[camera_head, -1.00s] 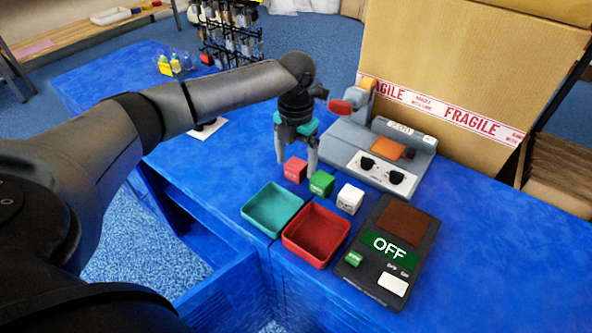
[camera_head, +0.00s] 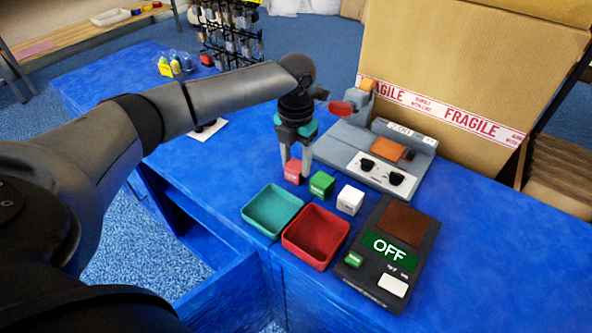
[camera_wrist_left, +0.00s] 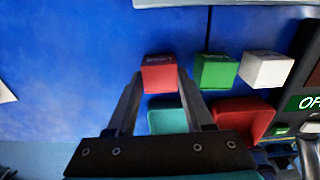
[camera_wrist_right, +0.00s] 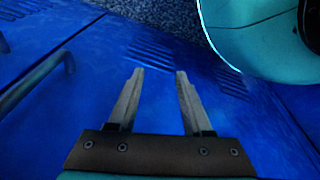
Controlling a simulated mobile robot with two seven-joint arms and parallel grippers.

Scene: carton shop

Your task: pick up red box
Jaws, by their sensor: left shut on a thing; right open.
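The red box (camera_head: 293,170) is a small cube on the blue table, at the left end of a row of cubes. It also shows in the left wrist view (camera_wrist_left: 158,76). My left gripper (camera_head: 295,172) points down over it, and its fingers are shut on the red box from both sides. The box looks to be at table level; I cannot tell if it is lifted. My right gripper (camera_wrist_right: 158,75) is open and empty in the right wrist view, over blue panels with vents. It is outside the head view.
A green cube (camera_head: 321,185) and a white cube (camera_head: 349,200) stand close to the right. A teal tray (camera_head: 271,211) and a red tray (camera_head: 316,236) lie in front. A grey machine (camera_head: 365,160) stands behind, and a dark device reading OFF (camera_head: 388,250) at right.

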